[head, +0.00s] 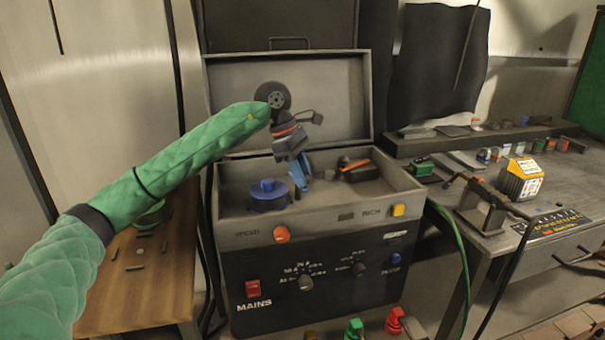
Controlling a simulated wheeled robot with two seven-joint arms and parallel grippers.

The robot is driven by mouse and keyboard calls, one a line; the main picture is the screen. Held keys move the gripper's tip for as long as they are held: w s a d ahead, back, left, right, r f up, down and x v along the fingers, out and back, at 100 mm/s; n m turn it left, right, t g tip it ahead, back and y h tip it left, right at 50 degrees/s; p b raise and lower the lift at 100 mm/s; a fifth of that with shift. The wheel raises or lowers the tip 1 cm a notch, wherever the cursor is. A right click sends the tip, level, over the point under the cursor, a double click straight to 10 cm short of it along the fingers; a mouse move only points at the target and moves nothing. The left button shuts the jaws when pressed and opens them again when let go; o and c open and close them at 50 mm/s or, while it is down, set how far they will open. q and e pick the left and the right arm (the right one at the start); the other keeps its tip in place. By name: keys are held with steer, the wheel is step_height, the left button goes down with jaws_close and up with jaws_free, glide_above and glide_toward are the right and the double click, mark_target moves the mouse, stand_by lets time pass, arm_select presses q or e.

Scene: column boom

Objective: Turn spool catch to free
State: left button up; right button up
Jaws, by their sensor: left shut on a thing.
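A dark grey welding machine (316,250) stands in the middle with its lid (290,85) propped open. A blue spool (268,198) with a raised hub lies at the left of its open top compartment. My left gripper (300,178) reaches down from above with its blue fingers just right of the spool. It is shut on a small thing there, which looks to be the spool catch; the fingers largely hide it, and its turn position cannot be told. My right gripper is not in view.
A black and orange feed unit (356,168) sits right of my left gripper in the compartment. The compartment walls and raised lid bound the space. A wooden table (150,285) is at left; a cluttered grey bench (510,240) is at right.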

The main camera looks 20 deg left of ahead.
arm_select(q)
steer(key=o, duration=1)
steer(key=shift+a+r, duration=0.25)
steer(key=shift+r, duration=0.3)
steer(key=v, duration=0.6)
steer(key=shift+a+r+b, duration=0.15)
steer(key=shift+r+b, duration=0.15)
steer(key=shift+b, duration=0.1)
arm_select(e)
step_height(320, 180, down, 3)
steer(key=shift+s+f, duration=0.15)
